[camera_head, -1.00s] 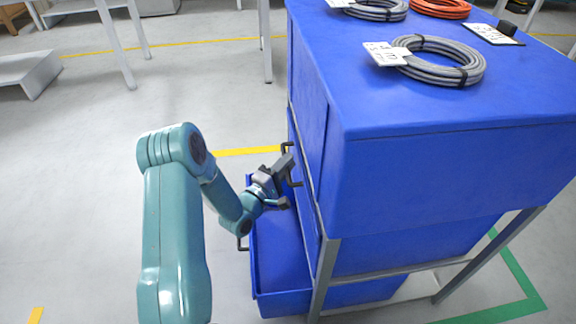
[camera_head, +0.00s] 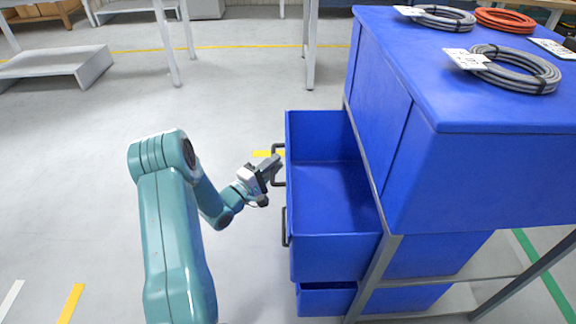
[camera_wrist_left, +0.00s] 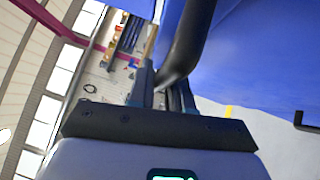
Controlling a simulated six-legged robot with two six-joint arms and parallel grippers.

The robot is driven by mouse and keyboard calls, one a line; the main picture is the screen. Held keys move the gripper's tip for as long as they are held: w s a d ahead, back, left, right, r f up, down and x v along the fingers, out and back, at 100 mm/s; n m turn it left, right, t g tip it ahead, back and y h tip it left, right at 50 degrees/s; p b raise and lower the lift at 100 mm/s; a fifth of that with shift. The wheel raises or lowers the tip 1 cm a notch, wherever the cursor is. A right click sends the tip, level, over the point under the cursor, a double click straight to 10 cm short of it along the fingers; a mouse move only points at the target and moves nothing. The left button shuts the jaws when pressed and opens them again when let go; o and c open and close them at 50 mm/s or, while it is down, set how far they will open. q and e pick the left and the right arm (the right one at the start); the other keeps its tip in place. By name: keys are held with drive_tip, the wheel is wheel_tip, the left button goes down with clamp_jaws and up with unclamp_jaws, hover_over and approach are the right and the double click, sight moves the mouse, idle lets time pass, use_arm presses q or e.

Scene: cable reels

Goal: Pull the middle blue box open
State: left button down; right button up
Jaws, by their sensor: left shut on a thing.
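The middle blue box (camera_head: 330,243) is pulled well out of the rack to the left, and I see into its empty inside. It has two black handles on its outer face; the far handle (camera_head: 278,150) is at my left gripper (camera_head: 276,169). The left wrist view shows the black handle (camera_wrist_left: 188,45) running between the fingers of my left gripper (camera_wrist_left: 163,92), which is shut on it. The box wall fills the upper right of that view. My right gripper is not in view.
A lower blue box (camera_head: 325,301) sticks out beneath the middle one, mostly hidden. Cable coils (camera_head: 515,70) lie on the blue rack top (camera_head: 480,105). A grey rack post (camera_head: 375,280) stands at the near corner. The floor left of the box is clear.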

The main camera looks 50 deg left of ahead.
use_arm(q)
drive_tip(key=s+a, duration=0.8)
drive_tip(key=s, duration=0.3)
drive_tip(key=shift+a+f+p, duration=0.15)
drive_tip(key=shift+a+p, duration=0.2)
drive_tip(key=shift+p, duration=0.1)
drive_tip(key=shift+s, duration=0.15)
drive_tip(key=c, duration=1.2)
unclamp_jaws()
drive_tip(key=shift+o, duration=0.2)
drive_tip(key=s+d+f+p, duration=0.2)
drive_tip(key=s+p, duration=0.1)
drive_tip(key=s, duration=1.3)
